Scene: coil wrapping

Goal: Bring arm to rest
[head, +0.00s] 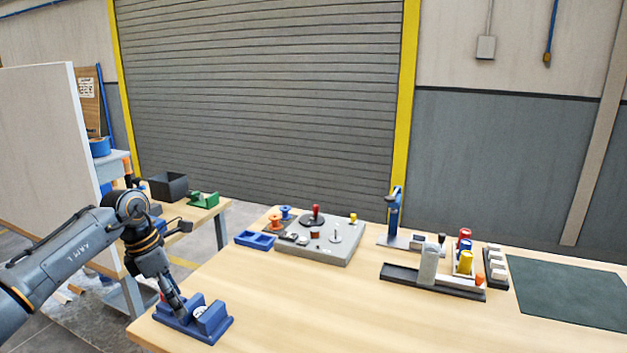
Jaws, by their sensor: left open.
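My left arm comes in from the left, and my left gripper (176,303) points down at the blue holder (207,328) on the table's near left corner. The gripper is open, and its fingers are at the holder's left part; whether they touch it I cannot tell. A round pale piece sits in the holder beside the fingers. My right gripper is out of view.
The wooden table (330,310) holds a grey board (318,248) with small parts, a blue tray (255,240), a dark fixture (432,281), colored spools and a dark green mat (568,292). The table's front middle is clear. A white partition (45,150) stands left.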

